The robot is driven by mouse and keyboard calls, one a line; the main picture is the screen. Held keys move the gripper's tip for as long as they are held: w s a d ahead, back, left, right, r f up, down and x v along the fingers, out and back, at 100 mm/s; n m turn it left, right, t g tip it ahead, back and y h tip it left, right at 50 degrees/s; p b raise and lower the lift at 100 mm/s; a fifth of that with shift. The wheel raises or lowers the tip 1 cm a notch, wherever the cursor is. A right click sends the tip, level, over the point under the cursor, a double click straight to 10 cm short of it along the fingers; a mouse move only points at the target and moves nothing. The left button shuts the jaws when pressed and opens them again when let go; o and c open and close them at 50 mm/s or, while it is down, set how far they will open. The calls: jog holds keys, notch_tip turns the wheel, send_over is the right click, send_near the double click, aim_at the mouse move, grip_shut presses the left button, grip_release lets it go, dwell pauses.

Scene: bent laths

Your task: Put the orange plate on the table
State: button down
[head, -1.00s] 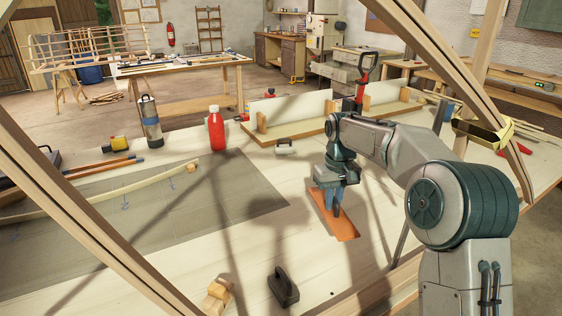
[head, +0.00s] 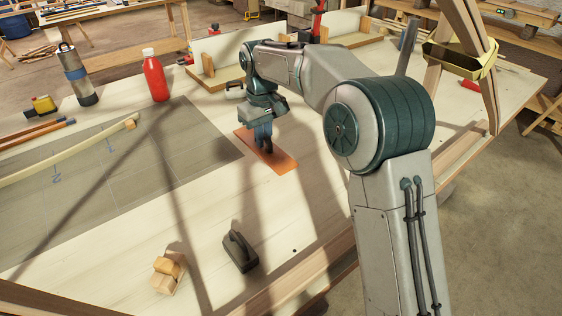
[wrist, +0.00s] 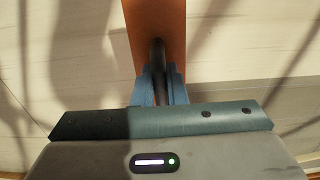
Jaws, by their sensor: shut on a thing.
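The orange plate (head: 281,165) is a flat rectangle at or just above the pale table (head: 195,225), right of the grey mat. I cannot tell whether it touches the table. The plate's near part there is hidden by my gripper.
A dark-handled block (head: 240,252) and wooden blocks (head: 167,272) stand at the front. A red bottle (head: 155,76) and a steel flask (head: 77,75) stand at the back left. A curved lath (head: 70,160) lies on the grey mat (head: 120,185).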

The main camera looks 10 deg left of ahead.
aim_at(283, 152)
jog(key=d+f, duration=0.1)
jog(key=s+d+f, duration=0.1)
jog(key=d, duration=0.1)
jog(key=d+f, duration=0.1)
jog(key=d, duration=0.1)
jog(key=shift+s+d, duration=0.1)
jog(key=shift+s, duration=0.05)
jog(key=shift+f, duration=2.05)
jog(key=shift+f, duration=0.15)
jog(key=c, duration=1.5)
grip_release()
jog(key=shift+o, duration=0.2)
notch_tip(283, 152, up, 12)
jog(key=shift+r, duration=0.2)
